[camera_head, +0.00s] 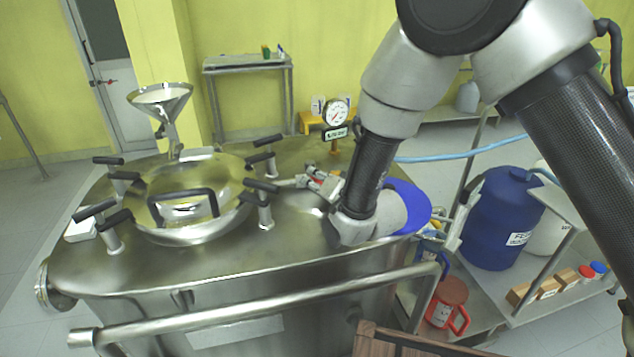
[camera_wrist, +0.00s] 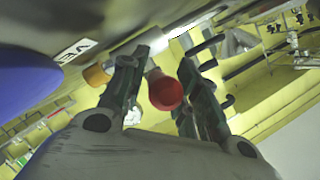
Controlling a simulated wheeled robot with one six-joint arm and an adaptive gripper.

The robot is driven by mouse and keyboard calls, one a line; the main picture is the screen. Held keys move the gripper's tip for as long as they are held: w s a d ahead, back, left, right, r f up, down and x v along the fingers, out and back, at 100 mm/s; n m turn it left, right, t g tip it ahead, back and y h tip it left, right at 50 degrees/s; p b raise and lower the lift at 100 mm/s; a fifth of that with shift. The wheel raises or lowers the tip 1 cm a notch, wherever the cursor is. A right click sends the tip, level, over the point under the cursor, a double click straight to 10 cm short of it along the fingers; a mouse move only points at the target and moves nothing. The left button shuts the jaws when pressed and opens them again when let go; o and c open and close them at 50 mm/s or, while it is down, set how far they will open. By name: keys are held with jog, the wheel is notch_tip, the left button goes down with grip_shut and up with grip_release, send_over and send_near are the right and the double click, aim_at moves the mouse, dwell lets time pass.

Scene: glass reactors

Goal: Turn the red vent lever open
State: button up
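The red vent lever shows its round red end (camera_wrist: 165,91) in the wrist view, between the two fingers of my gripper (camera_wrist: 162,62). The fingers stand apart. An orange-yellow part (camera_wrist: 97,75) lies just left of the fingers, below a label reading "VE" (camera_wrist: 76,50). In the head view my gripper (camera_head: 318,183) is small, low over the vessel lid, partly hidden by my wrist; the lever is hard to make out there.
The steel vessel (camera_head: 290,245) bears several black-handled clamps, a round hatch, a funnel (camera_head: 160,98) and a pressure gauge (camera_head: 336,112). A rail (camera_head: 250,308) runs along its front. A blue drum (camera_head: 500,220) stands on a cart at the right.

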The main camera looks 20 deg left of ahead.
grip_shut()
jog(key=shift+w+d+n+g+y, duration=0.7)
jog(key=shift+d+n+g+y, duration=0.2)
jog(key=shift+n+g, duration=0.35)
jog(key=shift+w+d+n+g+y, duration=0.25)
jog(key=shift+w+n+g+y, duration=0.15)
jog(key=shift+n+g, duration=0.55)
jog(key=shift+w+d+n+g+y, duration=0.25)
jog(key=shift+w+n+g+y, duration=0.25)
jog(key=shift+g, duration=0.6)
jog(key=shift+s, duration=0.1)
jog(key=shift+o, duration=2.3)
grip_release()
